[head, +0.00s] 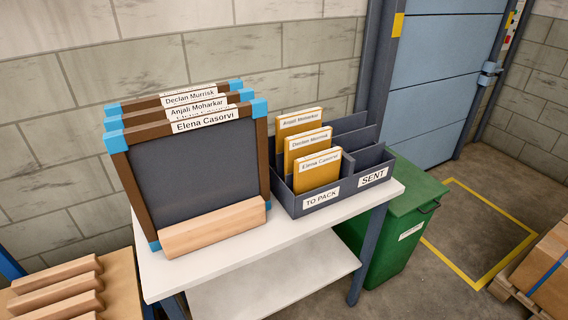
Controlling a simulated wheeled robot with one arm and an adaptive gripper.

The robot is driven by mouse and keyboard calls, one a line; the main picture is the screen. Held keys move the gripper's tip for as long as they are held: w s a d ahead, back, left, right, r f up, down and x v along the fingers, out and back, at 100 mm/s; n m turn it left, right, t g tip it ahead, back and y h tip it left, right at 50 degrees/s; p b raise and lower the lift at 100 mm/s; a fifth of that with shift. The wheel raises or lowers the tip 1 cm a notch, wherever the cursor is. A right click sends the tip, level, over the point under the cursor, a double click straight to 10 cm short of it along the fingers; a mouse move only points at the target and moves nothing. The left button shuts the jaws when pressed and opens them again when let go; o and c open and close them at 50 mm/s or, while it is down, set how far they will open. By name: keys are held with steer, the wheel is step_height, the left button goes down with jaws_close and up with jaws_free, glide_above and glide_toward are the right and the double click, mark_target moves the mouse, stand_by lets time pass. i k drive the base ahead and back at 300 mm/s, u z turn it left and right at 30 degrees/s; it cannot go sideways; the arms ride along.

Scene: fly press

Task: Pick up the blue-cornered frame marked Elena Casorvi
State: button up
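The frame marked Elena Casorvi (193,170) is the front one of several upright frames in a stack on the white table. It has brown sides, blue corners and a dark panel, and its label is on the top edge. A light wooden block (213,231) stands across its lower front and hides part of its bottom edge. Behind it are the frame marked Anjali Moharkar (197,108) and the frame marked Declan Murrisk (188,97), both mostly hidden. My gripper is not in view.
A grey tray (321,200) labelled TO PACK and SENT holds yellow cards right of the frames. A green bin (405,215) stands right of the white table (290,232). Wooden pieces (58,285) lie at lower left. The wall is close behind. Marked floor (475,225) is clear.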

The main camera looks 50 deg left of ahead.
mark_target(172, 172)
steer(key=u, duration=1.75)
